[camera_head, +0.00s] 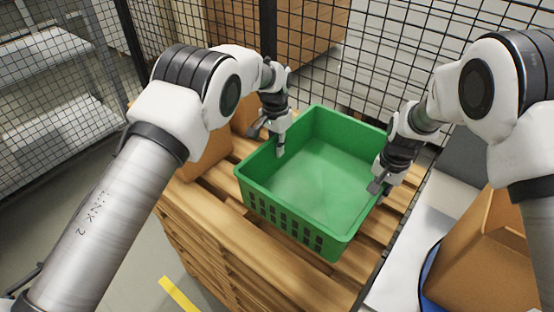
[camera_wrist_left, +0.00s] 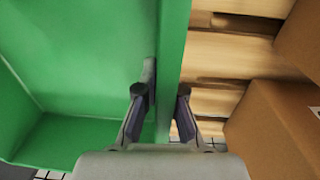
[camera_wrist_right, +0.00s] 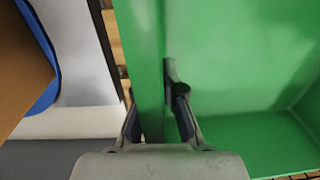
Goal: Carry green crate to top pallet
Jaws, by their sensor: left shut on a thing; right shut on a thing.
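The green crate (camera_head: 318,172) is empty and sits level on or just above the wooden pallet stack (camera_head: 240,255); I cannot tell whether it touches. My left gripper (camera_head: 277,145) is shut on the crate's left wall, with one finger inside and one outside. In the left wrist view the left gripper (camera_wrist_left: 160,95) straddles the green wall (camera_wrist_left: 172,45). My right gripper (camera_head: 378,188) is shut on the crate's right wall. In the right wrist view the right gripper (camera_wrist_right: 155,95) straddles that wall (camera_wrist_right: 150,120).
Cardboard boxes (camera_head: 207,160) stand on the pallet left of the crate. An open cardboard box (camera_head: 485,260) stands at the lower right beside a white surface (camera_head: 415,245). A black mesh fence (camera_head: 375,50) runs behind. Grey floor with a yellow line (camera_head: 180,295) lies at the lower left.

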